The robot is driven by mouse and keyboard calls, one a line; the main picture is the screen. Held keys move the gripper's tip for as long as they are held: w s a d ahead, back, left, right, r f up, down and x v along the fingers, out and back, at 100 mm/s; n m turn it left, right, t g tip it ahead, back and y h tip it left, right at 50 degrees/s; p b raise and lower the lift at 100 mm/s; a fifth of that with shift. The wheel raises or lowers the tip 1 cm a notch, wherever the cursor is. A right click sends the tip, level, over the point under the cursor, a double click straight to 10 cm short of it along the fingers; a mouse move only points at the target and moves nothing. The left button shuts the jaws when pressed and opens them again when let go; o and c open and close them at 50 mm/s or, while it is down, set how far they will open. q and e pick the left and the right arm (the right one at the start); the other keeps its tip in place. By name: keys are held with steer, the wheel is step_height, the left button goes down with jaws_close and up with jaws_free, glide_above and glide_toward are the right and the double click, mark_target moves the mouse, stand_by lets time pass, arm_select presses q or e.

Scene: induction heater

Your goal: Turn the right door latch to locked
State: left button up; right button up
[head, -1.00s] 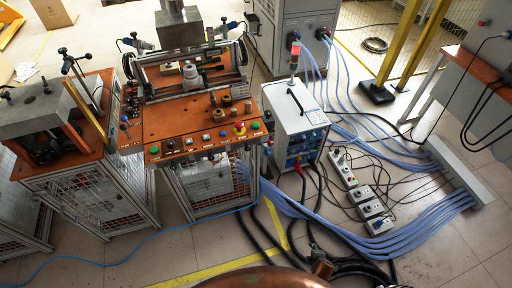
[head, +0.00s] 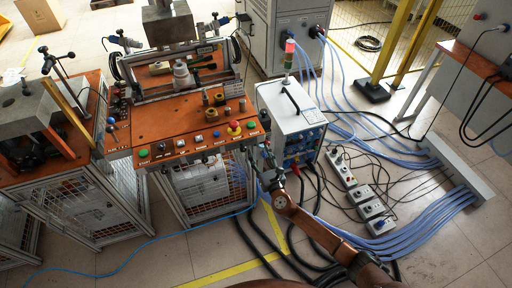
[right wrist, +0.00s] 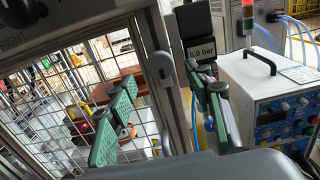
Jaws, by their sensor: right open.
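My right gripper (head: 266,160) is at the front right corner of the orange-topped machine (head: 172,125), below its button panel. In the right wrist view its green-padded fingers (right wrist: 163,79) are spread apart with nothing held between them. A grey rounded handle (right wrist: 160,66), which looks like the door latch, shows on the frame post between and beyond the fingertips. I cannot tell whether they touch it or whether it stands at locked. The mesh door (right wrist: 75,100) is left of the post. The latch cannot be made out in the head view. My left gripper is out of view.
A white power unit (head: 293,115) with a signal light stands close right of my gripper. A black "5.0 bar" gauge (right wrist: 198,50) is by the right finger. Black and blue hoses (head: 400,235) and a socket strip (head: 357,190) lie on the floor.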

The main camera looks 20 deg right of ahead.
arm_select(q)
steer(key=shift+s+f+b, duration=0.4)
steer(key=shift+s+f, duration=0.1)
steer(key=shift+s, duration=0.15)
arm_select(e)
steer(key=w, duration=0.4)
steer(key=shift+c, duration=0.4)
steer(key=c, duration=1.1)
steer(key=shift+o, duration=0.2)
steer(key=shift+f, duration=0.1)
